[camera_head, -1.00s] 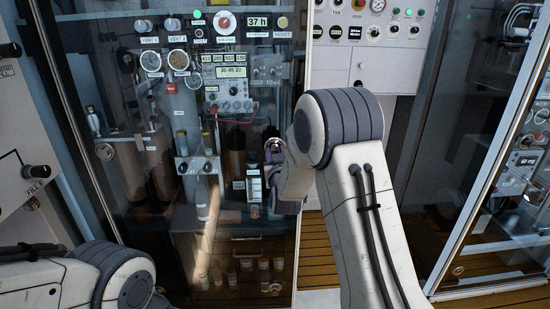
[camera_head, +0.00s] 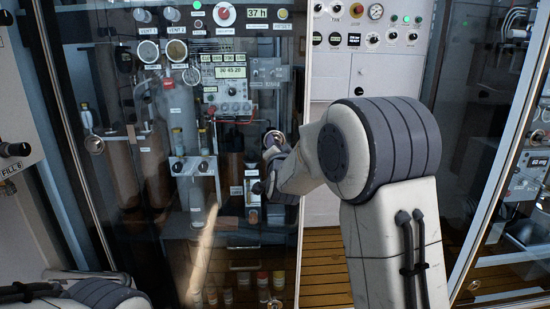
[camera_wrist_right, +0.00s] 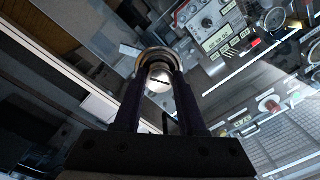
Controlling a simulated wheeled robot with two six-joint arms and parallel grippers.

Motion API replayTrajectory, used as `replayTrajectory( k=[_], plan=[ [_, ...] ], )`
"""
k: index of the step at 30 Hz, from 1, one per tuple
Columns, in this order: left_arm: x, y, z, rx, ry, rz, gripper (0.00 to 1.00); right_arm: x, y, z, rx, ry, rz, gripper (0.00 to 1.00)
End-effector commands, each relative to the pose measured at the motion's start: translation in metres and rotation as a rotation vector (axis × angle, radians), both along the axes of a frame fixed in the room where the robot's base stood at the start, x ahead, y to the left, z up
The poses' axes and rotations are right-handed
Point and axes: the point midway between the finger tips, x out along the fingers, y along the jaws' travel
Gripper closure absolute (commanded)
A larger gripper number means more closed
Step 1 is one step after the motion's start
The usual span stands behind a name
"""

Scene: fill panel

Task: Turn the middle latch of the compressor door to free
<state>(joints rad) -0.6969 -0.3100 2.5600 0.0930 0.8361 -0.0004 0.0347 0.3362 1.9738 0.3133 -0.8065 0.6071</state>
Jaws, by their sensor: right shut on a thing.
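The compressor door is a tall glass panel (camera_head: 150,240) in front of gauges and pipes. Its middle latch (camera_head: 275,137) is a round metal fitting near the door's right edge. My right gripper (camera_head: 277,150) is at this latch, with its fingers partly hidden by my wrist. In the right wrist view, the two dark fingers of my right gripper (camera_wrist_right: 158,72) are closed on the latch (camera_wrist_right: 157,60), whose round metal rim shows around the tips. The turn angle of the latch is hard to tell. Only a link of my left arm shows at bottom left; its gripper is out of view.
A lower latch (camera_head: 275,304) sits near the door's bottom right, and another round fitting (camera_head: 94,145) is on its left side. A white control cabinet (camera_head: 345,75) stands right of the door. Another glass door (camera_head: 500,245) is at far right. Wooden floor (camera_head: 325,265) shows between them.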

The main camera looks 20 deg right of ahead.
Motion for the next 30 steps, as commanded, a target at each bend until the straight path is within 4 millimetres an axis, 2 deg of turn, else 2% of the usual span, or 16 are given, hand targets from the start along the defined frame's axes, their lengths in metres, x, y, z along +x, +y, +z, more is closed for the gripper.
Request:
replayTrajectory(
  k=[1,12,21,30],
  plan=[
    [0.000,0.000,-0.013,0.000,0.000,0.000,0.50,-0.001,-0.001,-0.005,0.044,-0.017,-0.003,1.00],
    [0.000,0.000,-0.049,0.000,0.000,0.000,0.50,0.000,-0.001,-0.004,0.322,-0.094,-0.003,1.00],
    [0.000,0.000,-0.062,0.000,0.000,0.000,0.50,0.000,-0.001,-0.003,0.441,-0.125,-0.002,1.00],
    [0.000,0.000,-0.065,0.000,0.000,0.000,0.50,0.000,-0.001,-0.002,0.472,-0.134,-0.003,1.00]
  ],
)
